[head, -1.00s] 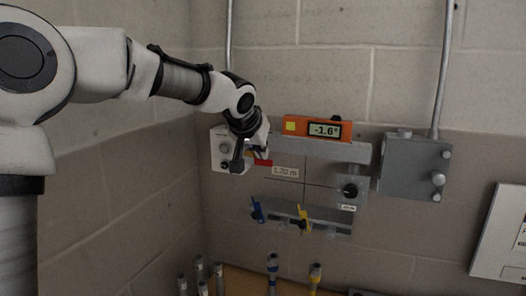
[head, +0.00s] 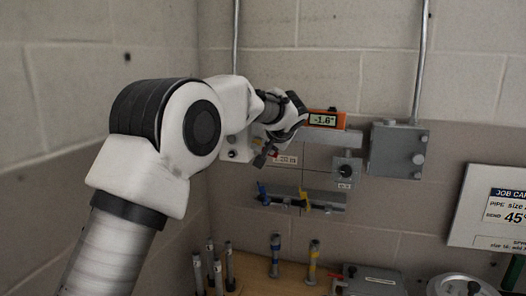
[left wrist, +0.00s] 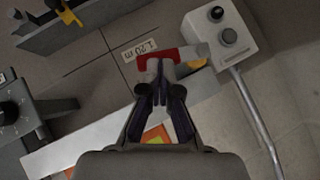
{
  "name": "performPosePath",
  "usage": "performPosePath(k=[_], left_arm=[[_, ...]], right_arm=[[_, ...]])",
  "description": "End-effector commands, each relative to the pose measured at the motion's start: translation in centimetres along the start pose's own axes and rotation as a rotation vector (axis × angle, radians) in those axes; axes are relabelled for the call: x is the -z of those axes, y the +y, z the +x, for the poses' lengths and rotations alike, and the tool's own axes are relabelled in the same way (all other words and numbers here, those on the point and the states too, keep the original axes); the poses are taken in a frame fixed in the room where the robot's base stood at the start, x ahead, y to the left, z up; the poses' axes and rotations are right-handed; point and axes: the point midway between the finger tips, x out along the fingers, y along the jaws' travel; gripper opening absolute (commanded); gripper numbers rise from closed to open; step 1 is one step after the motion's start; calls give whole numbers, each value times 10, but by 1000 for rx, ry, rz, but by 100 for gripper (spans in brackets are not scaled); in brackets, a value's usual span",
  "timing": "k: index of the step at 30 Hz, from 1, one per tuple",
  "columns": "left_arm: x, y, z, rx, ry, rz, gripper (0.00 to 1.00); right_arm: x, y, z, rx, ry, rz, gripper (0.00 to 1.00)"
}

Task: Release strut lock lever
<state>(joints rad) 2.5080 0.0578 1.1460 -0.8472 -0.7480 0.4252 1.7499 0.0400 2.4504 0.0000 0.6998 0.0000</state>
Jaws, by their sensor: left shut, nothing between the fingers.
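A red lever (left wrist: 158,57) shows in the left wrist view near the left end of the light metal strut (head: 325,137), close to a grey-white box. My left gripper (left wrist: 158,80) is shut, and its fingertips overlap the lever's near edge in the picture; I cannot tell if they touch. In the head view my left gripper (head: 262,158) is at the strut's left end, and the arm hides part of the strut and lever. An orange digital level (head: 325,119) on the strut reads -1.6°. My right gripper is not in view.
A knob plate (head: 346,170) and a grey junction box (head: 398,150) are on the wall to the right. Below the strut is a rail (head: 328,199) with blue and yellow clamps. Several pipes (head: 229,266) stand on the bench. A job card (head: 490,210) is at the right.

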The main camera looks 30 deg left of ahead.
Motion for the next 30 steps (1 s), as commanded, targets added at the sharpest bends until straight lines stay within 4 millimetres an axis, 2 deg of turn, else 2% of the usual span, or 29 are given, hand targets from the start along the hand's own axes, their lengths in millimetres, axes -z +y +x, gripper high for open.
performPosePath(k=[1,12,24,30], left_arm=[[-6,8,8,31,1,31,0],[-21,17,24,280,1,279,0],[-38,17,40,546,0,543,0],[-43,13,45,656,-1,655,0]], right_arm=[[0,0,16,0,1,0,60],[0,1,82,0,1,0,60],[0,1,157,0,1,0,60],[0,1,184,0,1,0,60]])
